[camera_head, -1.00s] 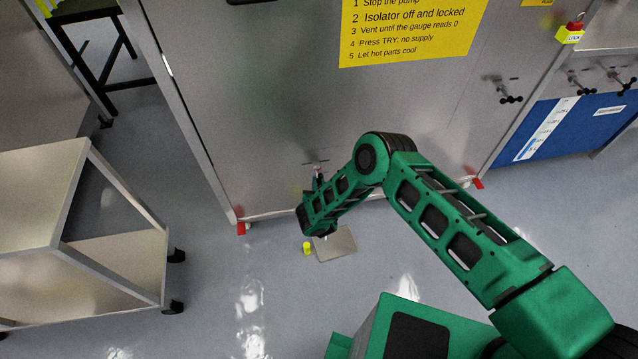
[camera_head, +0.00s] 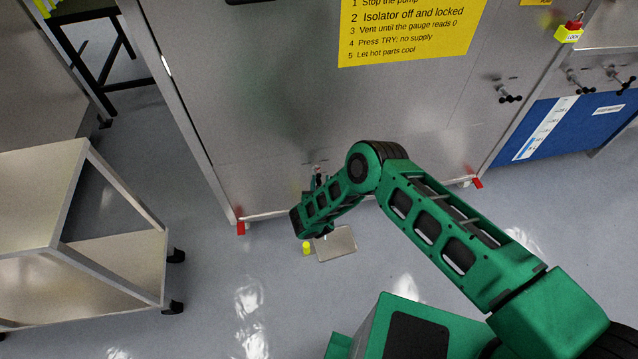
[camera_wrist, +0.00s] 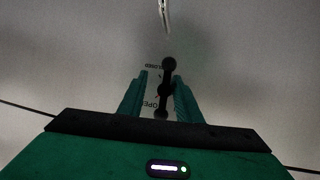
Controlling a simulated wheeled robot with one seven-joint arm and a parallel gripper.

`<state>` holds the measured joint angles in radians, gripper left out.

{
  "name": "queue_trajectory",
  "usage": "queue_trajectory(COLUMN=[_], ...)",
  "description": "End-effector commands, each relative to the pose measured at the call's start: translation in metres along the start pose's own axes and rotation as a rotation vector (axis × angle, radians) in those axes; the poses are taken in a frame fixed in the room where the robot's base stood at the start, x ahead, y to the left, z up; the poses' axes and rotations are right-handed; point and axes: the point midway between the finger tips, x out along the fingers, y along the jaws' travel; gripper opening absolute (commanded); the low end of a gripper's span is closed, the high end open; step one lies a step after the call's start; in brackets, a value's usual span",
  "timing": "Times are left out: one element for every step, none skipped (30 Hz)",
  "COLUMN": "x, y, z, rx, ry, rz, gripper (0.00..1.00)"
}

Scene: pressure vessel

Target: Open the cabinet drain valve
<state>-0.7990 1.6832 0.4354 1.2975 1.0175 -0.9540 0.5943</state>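The drain valve (camera_head: 317,172) is low on the front of the steel cabinet (camera_head: 300,110), partly hidden behind my arm in the head view. In the wrist view its black handle (camera_wrist: 168,88) is a bar with rounded ends, tilted slightly from upright. My gripper (camera_wrist: 160,85) is open, with one finger on each side of the handle. The right finger is very close to the bar; I cannot tell if it touches. My fingertips are hidden in the head view.
A flat metal plate or tray (camera_head: 335,244) and a small yellow object (camera_head: 306,248) are on the floor below the valve. A steel cart (camera_head: 130,285) stands at left. Red pieces (camera_head: 241,228) mark the cabinet's bottom corners. Floor in front is mostly clear.

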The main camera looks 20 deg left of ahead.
Motion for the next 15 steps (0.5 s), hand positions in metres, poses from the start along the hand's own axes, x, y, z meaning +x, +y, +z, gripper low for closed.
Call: queue_trajectory(x=[0.000, 0.000, 0.000, -0.001, -0.001, -0.001, -0.001, -0.002, -0.003, -0.004, -0.005, -0.008, -0.011, -0.015, -0.021], y=[-0.001, -0.002, -0.003, -0.003, -0.004, -0.004, -0.004, -0.005, -0.005, -0.005, -0.005, -0.005, -0.005, -0.006, -0.006], z=[-0.002, -0.002, -0.002, -0.002, -0.002, -0.001, -0.001, -0.001, -0.001, -0.001, 0.000, 0.000, 0.000, 0.000, 0.000], rx=[0.002, 0.002, 0.003, 0.003, 0.003, 0.004, 0.004, 0.004, 0.004, 0.004, 0.004, 0.004, 0.003, 0.004, 0.003], ry=[0.003, 0.003, 0.003, 0.003, 0.002, 0.002, 0.002, 0.001, 0.001, 0.001, 0.000, -0.001, -0.001, -0.001, -0.001], rz=[-0.002, -0.002, -0.003, -0.004, -0.005, -0.006, -0.006, -0.007, -0.007, -0.007, -0.008, -0.008, -0.008, -0.008, -0.009], gripper=[0.29, 0.29, 0.29, 0.29, 0.29, 0.29, 0.29, 0.29, 0.29, 0.29, 0.29, 0.29, 0.29, 0.29, 0.29])
